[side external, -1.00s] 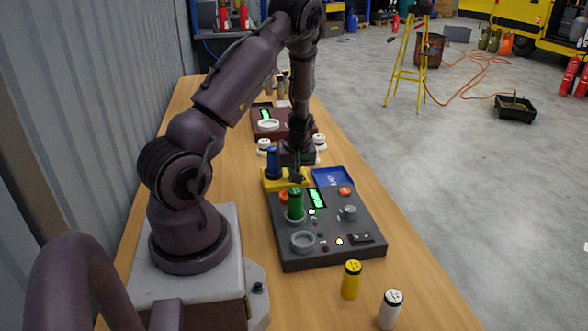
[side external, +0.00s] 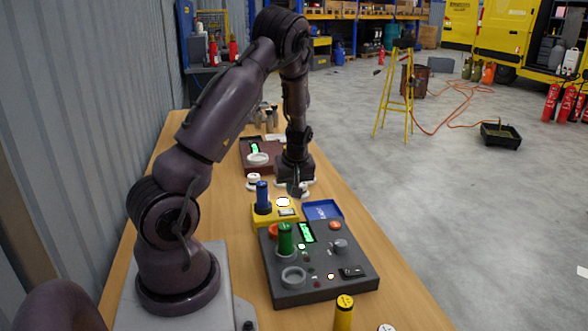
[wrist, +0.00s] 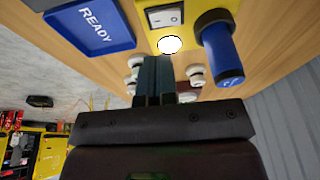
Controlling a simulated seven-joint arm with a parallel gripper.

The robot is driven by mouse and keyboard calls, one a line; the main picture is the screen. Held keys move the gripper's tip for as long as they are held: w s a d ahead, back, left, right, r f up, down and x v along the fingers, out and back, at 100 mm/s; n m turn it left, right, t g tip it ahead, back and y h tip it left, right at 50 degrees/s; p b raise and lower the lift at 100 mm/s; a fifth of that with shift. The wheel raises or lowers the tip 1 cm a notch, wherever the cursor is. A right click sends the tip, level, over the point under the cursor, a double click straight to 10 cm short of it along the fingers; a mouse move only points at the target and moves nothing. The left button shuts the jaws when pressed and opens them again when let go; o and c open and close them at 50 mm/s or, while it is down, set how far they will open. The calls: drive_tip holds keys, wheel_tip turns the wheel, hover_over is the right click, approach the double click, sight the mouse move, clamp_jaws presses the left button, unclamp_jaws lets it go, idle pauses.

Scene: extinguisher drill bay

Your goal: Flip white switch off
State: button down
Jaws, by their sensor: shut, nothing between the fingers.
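The white rocker switch (wrist: 165,17) sits on top of a yellow box (wrist: 196,6), beside a round glowing white light (wrist: 170,44). In the side view the switch (side external: 288,212) is small, and its rocker position is hard to read. A blue cylinder (side external: 263,196) stands on the same box. My gripper (side external: 297,192) is shut and empty, pointing down just beyond the box on its far side. In the wrist view its fingertips (wrist: 155,60) are apart from the switch, with the light between them and it.
A blue READY tray (side external: 323,211) lies beside the yellow box. A dark grey panel (side external: 318,287) with a green cylinder (side external: 285,238) and a black rocker switch (side external: 352,271) is nearer. A dark red panel (side external: 256,170) and white-capped pieces (side external: 253,181) stand beyond. A yellow cylinder (side external: 344,312) is in front.

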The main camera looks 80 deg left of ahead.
drive_tip(key=v, duration=0.8)
drive_tip(key=shift+r, duration=0.25)
drive_tip(key=shift+d, duration=0.1)
drive_tip(key=m+h, duration=0.2)
drive_tip(key=m, duration=0.7)
hover_over(283, 211)
drive_tip(key=w+a, duration=0.1)
drive_tip(key=m, duration=0.3)
drive_tip(key=m+h, duration=0.1)
drive_tip(key=m, duration=0.2)
drive_tip(key=w+d+m+g, duration=0.1)
drive_tip(key=m, duration=0.2)
drive_tip(key=shift+w+r, duration=0.1)
drive_tip(key=f, duration=0.4)
drive_tip(key=s+f, duration=0.1)
drive_tip(key=f, duration=0.9)
drive_tip(key=shift+s+a, duration=0.1)
drive_tip(key=shift+s, duration=0.25)
